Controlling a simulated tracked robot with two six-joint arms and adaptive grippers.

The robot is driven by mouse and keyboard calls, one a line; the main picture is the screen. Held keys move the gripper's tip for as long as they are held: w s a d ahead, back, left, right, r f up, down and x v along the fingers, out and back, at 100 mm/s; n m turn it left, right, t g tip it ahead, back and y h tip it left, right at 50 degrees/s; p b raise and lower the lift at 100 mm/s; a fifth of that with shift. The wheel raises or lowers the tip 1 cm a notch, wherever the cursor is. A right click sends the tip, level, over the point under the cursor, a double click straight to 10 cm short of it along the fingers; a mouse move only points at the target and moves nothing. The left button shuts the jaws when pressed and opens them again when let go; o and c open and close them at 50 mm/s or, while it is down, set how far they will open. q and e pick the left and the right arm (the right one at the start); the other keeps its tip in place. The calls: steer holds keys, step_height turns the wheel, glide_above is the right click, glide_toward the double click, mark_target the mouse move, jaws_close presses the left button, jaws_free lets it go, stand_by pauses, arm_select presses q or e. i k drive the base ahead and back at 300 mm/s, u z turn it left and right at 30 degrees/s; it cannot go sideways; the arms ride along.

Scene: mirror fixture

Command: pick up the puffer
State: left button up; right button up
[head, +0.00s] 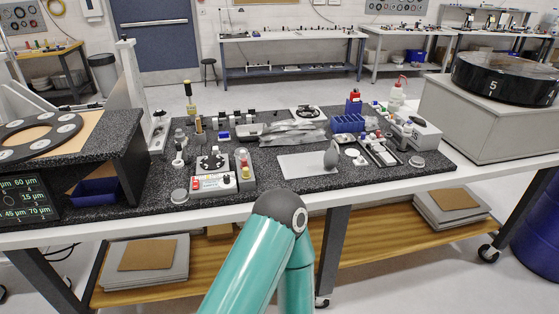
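The puffer is most likely the grey teardrop-shaped bulb (331,156) in the head view. It stands upright with its narrow end up, at the right part of a pale flat sheet (300,168) on the dark speckled bench top. Nothing touches it from above. A teal arm link of mine with a dark joint rises at the bottom middle, in front of the bench edge. Neither of my grippers shows in this view, so I cannot see their state.
A red-and-white control box (214,182) stands left of the sheet. Crumpled foil (294,132) and a blue bin (348,123) lie behind it. A small tray (381,152) is to the right. The bench front right of the sheet is mostly clear.

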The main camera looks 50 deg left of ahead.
mark_target(330, 158)
steer(key=z, duration=0.6)
steer(key=i, duration=0.15)
steer(key=z, duration=0.05)
steer(key=k, duration=0.15)
steer(key=u, duration=2.3)
